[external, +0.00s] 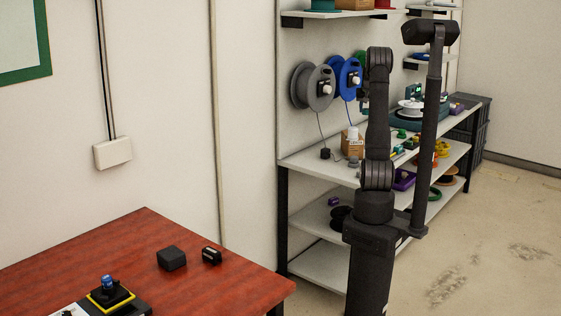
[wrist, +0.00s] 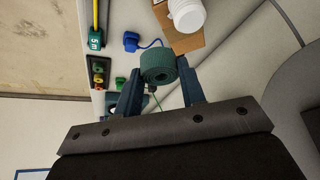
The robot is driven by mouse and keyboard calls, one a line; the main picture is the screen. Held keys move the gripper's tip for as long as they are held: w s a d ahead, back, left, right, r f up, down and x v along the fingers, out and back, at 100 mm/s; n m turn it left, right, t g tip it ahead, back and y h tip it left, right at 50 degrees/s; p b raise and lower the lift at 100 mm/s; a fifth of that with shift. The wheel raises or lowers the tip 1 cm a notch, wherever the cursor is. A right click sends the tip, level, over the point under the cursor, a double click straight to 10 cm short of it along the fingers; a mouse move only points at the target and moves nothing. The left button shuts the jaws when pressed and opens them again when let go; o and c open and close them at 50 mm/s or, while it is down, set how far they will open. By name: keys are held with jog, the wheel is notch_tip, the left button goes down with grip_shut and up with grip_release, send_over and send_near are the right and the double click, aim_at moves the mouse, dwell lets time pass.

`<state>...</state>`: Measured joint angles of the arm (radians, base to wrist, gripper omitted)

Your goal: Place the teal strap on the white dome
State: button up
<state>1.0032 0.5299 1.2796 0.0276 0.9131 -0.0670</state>
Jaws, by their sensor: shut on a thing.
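The teal strap (wrist: 158,64) is a rolled coil, seen near the middle of the wrist view. My gripper (wrist: 159,78) is shut on it, with one blue finger on each side of the coil. A shelf surface shows beyond the coil; the gap between them is hard to judge. In the external view I cannot make out the gripper or strap clearly behind my arm. I cannot identify the white dome for sure; a white round piece (external: 411,105) sits at the far part of the workbench in the external view.
A white jar (wrist: 187,14) and cardboard (wrist: 181,38) lie close beyond the strap. Grey (external: 312,87) and blue (external: 346,76) spools hang on the wall.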

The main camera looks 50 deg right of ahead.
send_over(353, 127)
jog(key=a, duration=0.1)
jog(key=f, duration=0.4)
jog(key=shift+s, duration=0.35)
jog(key=shift+f, duration=1.9)
jog(key=shift+f, duration=0.1)
jog(key=o, duration=1)
jog(key=shift+c, duration=0.2)
jog(key=shift+s+a+r, duration=0.1)
jog(key=shift+r, duration=0.4)
jog(key=v, duration=1.1)
jog(key=shift+a, duration=0.15)
